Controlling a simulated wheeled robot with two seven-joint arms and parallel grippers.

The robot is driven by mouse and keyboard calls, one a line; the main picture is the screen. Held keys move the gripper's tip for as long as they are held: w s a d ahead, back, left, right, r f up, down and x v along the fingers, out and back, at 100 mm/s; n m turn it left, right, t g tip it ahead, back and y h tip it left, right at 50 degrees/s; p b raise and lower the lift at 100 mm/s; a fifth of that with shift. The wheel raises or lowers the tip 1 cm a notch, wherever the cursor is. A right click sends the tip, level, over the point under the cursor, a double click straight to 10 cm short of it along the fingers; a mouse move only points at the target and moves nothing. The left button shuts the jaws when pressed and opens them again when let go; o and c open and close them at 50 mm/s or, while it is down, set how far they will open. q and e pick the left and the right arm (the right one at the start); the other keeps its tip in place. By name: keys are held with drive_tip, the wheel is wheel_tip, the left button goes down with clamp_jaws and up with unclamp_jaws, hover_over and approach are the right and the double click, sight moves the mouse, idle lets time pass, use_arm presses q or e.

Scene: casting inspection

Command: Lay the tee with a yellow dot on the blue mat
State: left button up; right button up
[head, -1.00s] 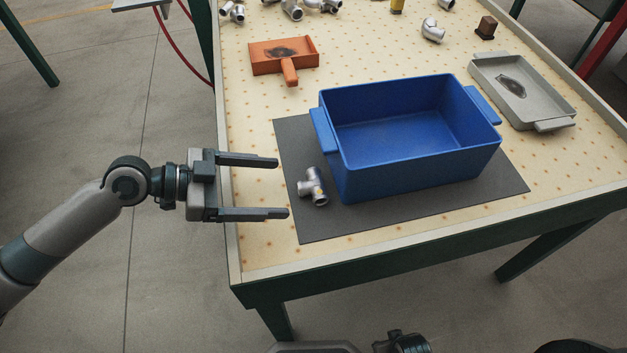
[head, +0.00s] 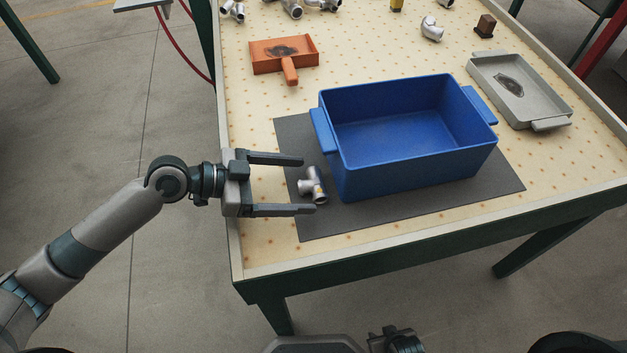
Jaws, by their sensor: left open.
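A silvery metal tee (head: 311,186) lies on the dark grey mat (head: 400,213), left of the blue bin. A small yellowish patch seems to show on it, but it is too small to be sure it is a dot. My left gripper (head: 308,184) is open, and its two fingers reach in from the left, one on the far side and one on the near side of the tee. I cannot tell whether they touch it or are still above it. No blue mat shows; the mat here looks dark grey.
A large empty blue bin (head: 345,180) stands on the mat. An orange tray (head: 262,66) with a dark mark is at the back left, a grey tray (head: 548,110) at the right. Several metal fittings and a brown block (head: 485,27) lie at the back.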

use_arm(q)
drive_tip(key=shift+x, duration=1.2)
use_arm(e)
drive_tip(key=shift+w+a+r+t, duration=0.2)
drive_tip(key=shift+w+a+t, duration=0.1)
drive_tip(key=shift+w, duration=0.05)
use_arm(q)
drive_tip(key=shift+c, duration=0.6)
drive_tip(key=c, duration=1.4)
drive_tip(key=shift+r, duration=0.1)
use_arm(e)
drive_tip(key=shift+f, duration=0.1)
